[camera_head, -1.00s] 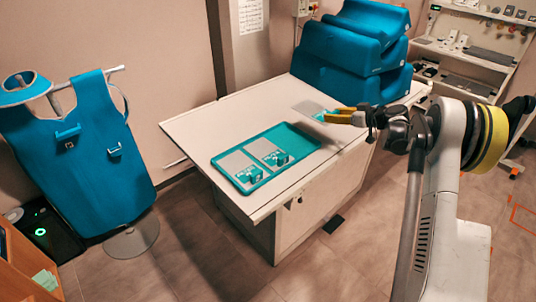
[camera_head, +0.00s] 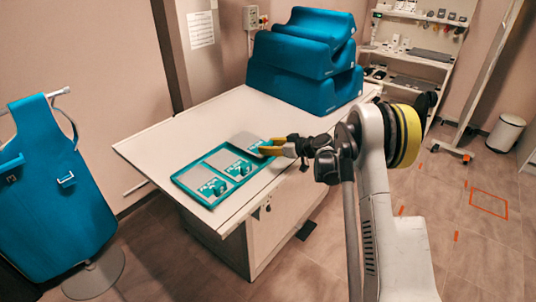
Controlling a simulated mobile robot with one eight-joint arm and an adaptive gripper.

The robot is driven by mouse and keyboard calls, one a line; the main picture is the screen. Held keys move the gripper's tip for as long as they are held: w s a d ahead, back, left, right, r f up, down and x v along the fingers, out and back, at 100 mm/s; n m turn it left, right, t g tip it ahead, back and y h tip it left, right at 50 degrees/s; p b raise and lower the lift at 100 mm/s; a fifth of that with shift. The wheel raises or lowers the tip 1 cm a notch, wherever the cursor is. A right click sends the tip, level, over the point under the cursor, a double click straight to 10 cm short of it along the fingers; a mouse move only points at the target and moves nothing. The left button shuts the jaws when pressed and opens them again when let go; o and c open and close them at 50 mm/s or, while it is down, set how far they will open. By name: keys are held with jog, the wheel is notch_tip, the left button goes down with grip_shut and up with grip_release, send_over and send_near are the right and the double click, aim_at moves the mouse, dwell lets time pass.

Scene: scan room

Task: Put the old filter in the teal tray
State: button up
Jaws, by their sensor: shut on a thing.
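The teal tray (camera_head: 189,194) lies on the white cabinet top, with two flat grey plates with teal-and-white handles, a left one (camera_head: 196,178) and a middle one (camera_head: 221,159), lying in it. My gripper (camera_head: 266,150) has yellow fingers and is shut on a third such grey plate, the filter (camera_head: 248,141). The filter is at the tray's right end, over or in the space beside the middle plate. I cannot tell whether it touches the tray floor. The fingers partly hide its handle.
Blue foam wedges (camera_head: 305,72) are stacked at the back of the cabinet top (camera_head: 160,140). A blue apron (camera_head: 55,190) hangs on a stand at the left. Shelves (camera_head: 415,55) stand at the back right. The cabinet top left of the wedges is clear.

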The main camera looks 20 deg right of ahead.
jog(key=shift+f+b, duration=0.3)
jog(key=shift+f, duration=1)
jog(key=shift+f, duration=0.2)
jog(key=o, duration=1.1)
jog(key=shift+o, duration=0.2)
jog(key=shift+r, duration=0.1)
jog(key=shift+r, duration=0.1)
